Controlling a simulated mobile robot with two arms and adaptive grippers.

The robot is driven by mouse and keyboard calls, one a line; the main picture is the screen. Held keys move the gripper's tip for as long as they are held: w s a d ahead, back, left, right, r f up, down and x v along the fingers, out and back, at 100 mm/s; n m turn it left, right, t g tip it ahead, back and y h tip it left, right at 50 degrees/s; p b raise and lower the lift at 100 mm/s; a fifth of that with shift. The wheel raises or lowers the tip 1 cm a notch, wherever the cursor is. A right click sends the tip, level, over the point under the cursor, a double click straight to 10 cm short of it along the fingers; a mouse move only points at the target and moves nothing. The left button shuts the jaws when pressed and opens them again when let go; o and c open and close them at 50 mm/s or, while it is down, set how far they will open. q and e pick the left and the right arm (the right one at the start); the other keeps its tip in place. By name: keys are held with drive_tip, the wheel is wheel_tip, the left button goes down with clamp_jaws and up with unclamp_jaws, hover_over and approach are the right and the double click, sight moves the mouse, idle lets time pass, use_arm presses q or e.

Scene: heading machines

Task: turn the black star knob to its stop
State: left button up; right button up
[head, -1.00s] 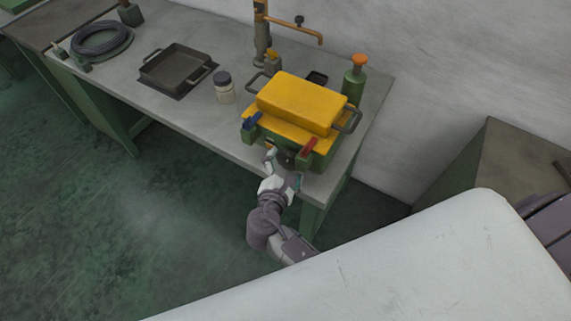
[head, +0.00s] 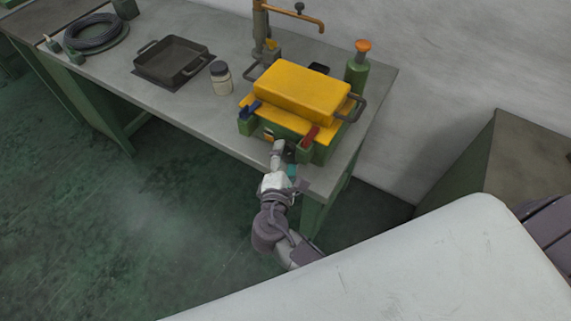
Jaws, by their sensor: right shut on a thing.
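The black star knob (head: 289,154) is a small dark shape on the front of the green and yellow machine (head: 300,92), just left of the red lever. My right gripper (head: 284,158) reaches it from the front of the bench. Its fingers are shut on the knob and cover most of it, so the knob's angle cannot be read. My left gripper is not in view.

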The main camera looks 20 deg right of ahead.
idle(0.3)
drive_tip(key=o, duration=1.2)
drive_tip(key=shift+c, duration=0.2)
drive_tip(key=shift+s, duration=0.1)
drive_tip(key=v, duration=0.8)
